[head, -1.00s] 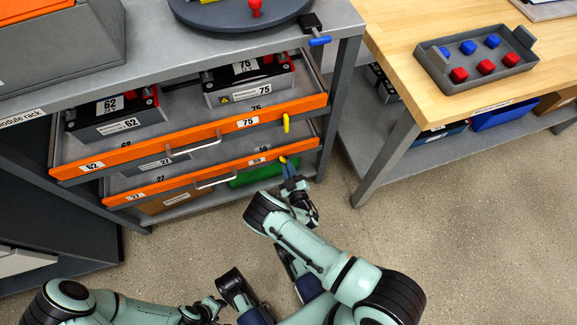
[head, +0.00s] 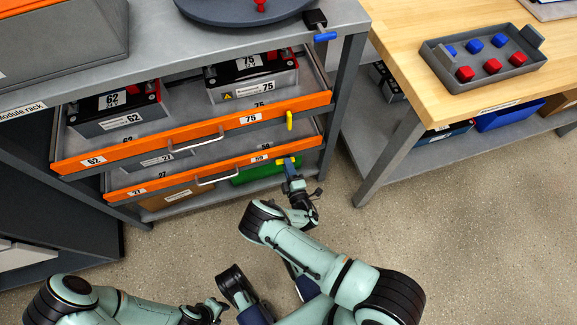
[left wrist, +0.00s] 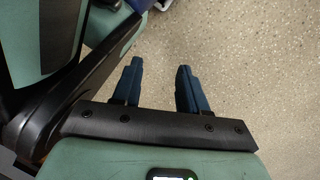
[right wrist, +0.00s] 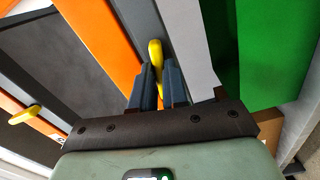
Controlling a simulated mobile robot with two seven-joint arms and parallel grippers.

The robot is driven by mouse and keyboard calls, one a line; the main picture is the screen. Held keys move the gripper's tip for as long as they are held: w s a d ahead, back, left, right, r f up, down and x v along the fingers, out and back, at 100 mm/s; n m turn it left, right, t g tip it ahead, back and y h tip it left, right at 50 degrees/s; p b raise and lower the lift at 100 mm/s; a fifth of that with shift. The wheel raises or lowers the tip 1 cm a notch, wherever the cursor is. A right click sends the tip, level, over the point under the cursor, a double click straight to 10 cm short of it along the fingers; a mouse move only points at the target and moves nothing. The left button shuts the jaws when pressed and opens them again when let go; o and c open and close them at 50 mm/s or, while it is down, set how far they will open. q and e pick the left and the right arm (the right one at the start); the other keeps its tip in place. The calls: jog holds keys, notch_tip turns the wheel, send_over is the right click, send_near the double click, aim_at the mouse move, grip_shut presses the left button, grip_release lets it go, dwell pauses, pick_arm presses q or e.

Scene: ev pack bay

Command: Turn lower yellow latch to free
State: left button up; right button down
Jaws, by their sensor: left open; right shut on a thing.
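The lower yellow latch (head: 281,161) is at the right end of the lower orange drawer front (head: 218,173). In the head view its visible part lies nearly level, and the gripper hides the rest. My right gripper (head: 289,164) is shut on this latch. In the right wrist view the latch (right wrist: 155,52) stands out between the fingertips (right wrist: 157,85). My left gripper (head: 221,306) is low in the head view, far from the rack. Its two blue fingers (left wrist: 160,85) are apart and empty over the floor.
The upper yellow latch (head: 290,120) stands upright on the upper orange drawer front (head: 190,137). Battery modules (head: 253,77) sit in that drawer. A green bin (head: 262,173) is below the lower drawer. A wooden bench (head: 410,60) stands to the right, with clear floor (head: 470,230) before it.

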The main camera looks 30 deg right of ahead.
pick_arm(q)
jog(key=shift+s+f, duration=0.25)
jog(key=shift+s, duration=0.3)
pick_arm(e)
jog(key=shift+w+n, duration=0.1)
jog(key=shift+n, duration=1.1)
pick_arm(q)
jog(key=shift+s+b, duration=0.1)
jog(key=shift+b, duration=0.2)
pick_arm(e)
jog(key=c, duration=1.1)
grip_release()
jog(key=shift+c, duration=0.2)
jog(key=shift+f, duration=0.1)
